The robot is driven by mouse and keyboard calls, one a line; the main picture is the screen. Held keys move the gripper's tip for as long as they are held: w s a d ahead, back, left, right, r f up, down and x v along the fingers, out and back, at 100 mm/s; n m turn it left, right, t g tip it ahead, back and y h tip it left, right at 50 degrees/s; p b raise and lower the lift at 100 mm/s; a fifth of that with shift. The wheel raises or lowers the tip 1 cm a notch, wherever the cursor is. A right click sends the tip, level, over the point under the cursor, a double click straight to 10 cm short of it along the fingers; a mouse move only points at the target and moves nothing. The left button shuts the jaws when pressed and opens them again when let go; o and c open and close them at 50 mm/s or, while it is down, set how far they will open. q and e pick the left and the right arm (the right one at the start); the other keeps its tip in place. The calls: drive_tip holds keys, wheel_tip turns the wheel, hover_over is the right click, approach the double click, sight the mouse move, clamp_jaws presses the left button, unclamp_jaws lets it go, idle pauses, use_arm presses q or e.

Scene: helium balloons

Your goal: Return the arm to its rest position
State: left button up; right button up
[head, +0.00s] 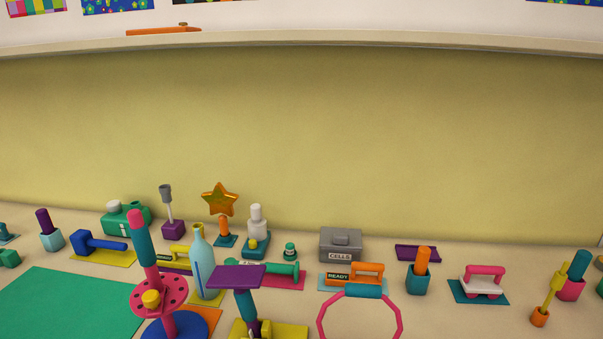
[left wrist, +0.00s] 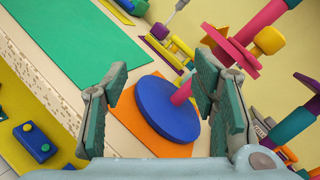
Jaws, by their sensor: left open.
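My left gripper (left wrist: 162,70) shows in the left wrist view with its two grey-green fingers spread apart and nothing between them. Beyond the fingers is a stand with a blue round base (left wrist: 165,110) on an orange mat (left wrist: 138,122). I cannot tell how far the fingers are from it. In the head view neither gripper is seen. There the same stand rises at the front left, with its pink perforated disc (head: 172,290) and a tilted teal and pink top part (head: 144,245).
A green mat (head: 70,305) lies clear at the left. A pale blue bottle (head: 202,262), a purple-topped stand (head: 237,276) and a pink ring (head: 320,322) stand near the front. A grey box (head: 340,243) marked CELLS is at the back. A yellow wall (head: 300,140) is behind.

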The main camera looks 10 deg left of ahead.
use_arm(q)
drive_tip(key=s+d+f+n+g+y, duration=0.1)
drive_tip(key=s+f+n+g, duration=0.65)
drive_tip(key=n, duration=0.75)
drive_tip(key=s+d+f+n+g+h, duration=0.2)
drive_tip(key=s+d+f+n+h, duration=0.15)
drive_tip(key=d, duration=0.45)
drive_tip(key=s+d+f+n+g+h, duration=0.3)
drive_tip(key=d+n+h, duration=0.1)
drive_tip(key=d, duration=0.4)
wheel_tip(320, 180, down, 21)
drive_tip(key=s+a+g, duration=0.2)
drive_tip(key=s+f, duration=1.1)
drive_tip(key=s, duration=0.2)
drive_tip(key=shift+a+f+n, duration=0.25)
drive_tip(key=shift+a+n, duration=0.05)
drive_tip(key=shift+n, duration=0.05)
drive_tip(key=shift+g, duration=0.25)
